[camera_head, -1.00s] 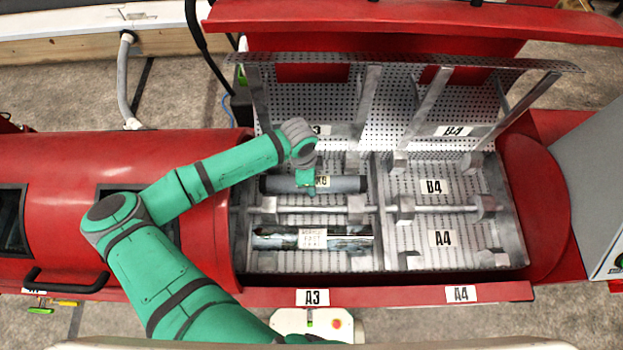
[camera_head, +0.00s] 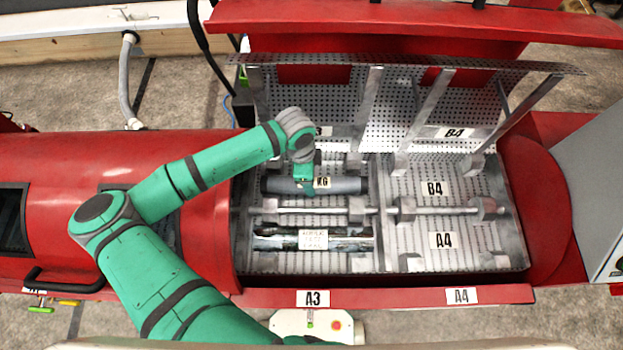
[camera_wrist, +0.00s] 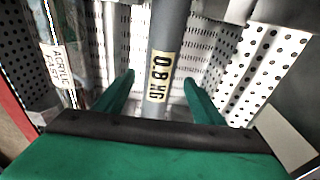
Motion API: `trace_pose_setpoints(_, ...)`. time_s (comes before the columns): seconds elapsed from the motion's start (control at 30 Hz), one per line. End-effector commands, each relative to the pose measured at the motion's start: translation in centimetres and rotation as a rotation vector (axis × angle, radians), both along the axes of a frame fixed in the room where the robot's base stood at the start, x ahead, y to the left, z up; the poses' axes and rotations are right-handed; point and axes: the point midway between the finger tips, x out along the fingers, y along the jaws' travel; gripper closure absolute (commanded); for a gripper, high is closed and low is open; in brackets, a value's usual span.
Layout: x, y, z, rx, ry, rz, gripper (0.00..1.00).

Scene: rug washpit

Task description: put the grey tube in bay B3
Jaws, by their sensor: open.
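The grey tube (camera_head: 345,185) lies level in the rear left bay of the open basket, behind bay A3. Its weight label, "0.8 KG", shows in the wrist view, where the tube (camera_wrist: 168,28) runs away from me. The lid label behind that bay is partly hidden by my arm; only a "3" shows. My gripper (camera_head: 306,187) is at the tube, left of its label. In the wrist view my gripper (camera_wrist: 158,84) is open, with one finger on each side of the tube and gaps between. I cannot tell how far down the fingers reach.
A dark mottled tube (camera_head: 350,239) with a white label lies in the front left bay, above the A3 label (camera_head: 312,298). Bays B4 (camera_head: 434,188) and A4 (camera_head: 442,240) are empty. A metal bar (camera_head: 330,211) separates front and rear bays. The perforated lid (camera_head: 340,105) stands open behind.

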Motion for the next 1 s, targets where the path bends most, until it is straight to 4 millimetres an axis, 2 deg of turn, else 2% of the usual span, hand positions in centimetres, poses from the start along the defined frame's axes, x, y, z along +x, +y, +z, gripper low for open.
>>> trace_pose_setpoints(0.2, 0.0, 0.3, 4.4, 0.001, -0.002, -0.006, 0.37)
trace_pose_setpoints(0.4, 0.0, 0.8, 6.9, 0.001, 0.000, -0.003, 0.37)
trace_pose_setpoints(0.6, 0.0, 1.0, 7.8, 0.000, 0.000, -0.001, 0.37)
trace_pose_setpoints(1.0, 0.0, 1.0, 7.8, 0.001, 0.000, -0.001, 0.37)
